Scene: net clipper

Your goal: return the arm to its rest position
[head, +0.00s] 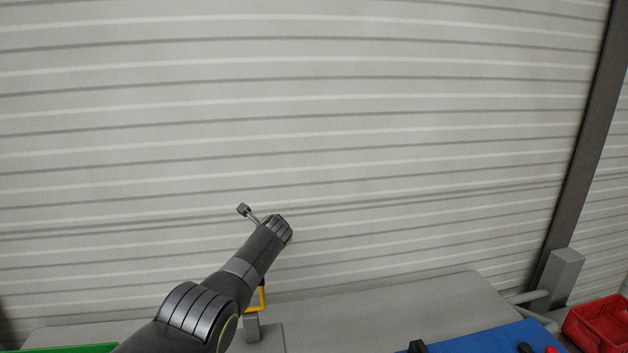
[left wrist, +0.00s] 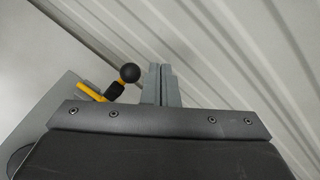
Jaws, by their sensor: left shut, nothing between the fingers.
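My left arm reaches in from the lower left of the head view, its end raised in front of the ribbed wall. The left gripper (left wrist: 161,84) shows in the left wrist view with its two grey fingers together and nothing between them. Its fingers are not visible in the head view, hidden by the wrist. My right arm and gripper are not in view.
A yellow handle (head: 264,296) on a grey fixture is partly behind my arm; a black ball knob (left wrist: 130,73) shows in the wrist view. A grey table (head: 400,305) bears a blue mat (head: 485,340). A red crate (head: 598,322) stands at the right.

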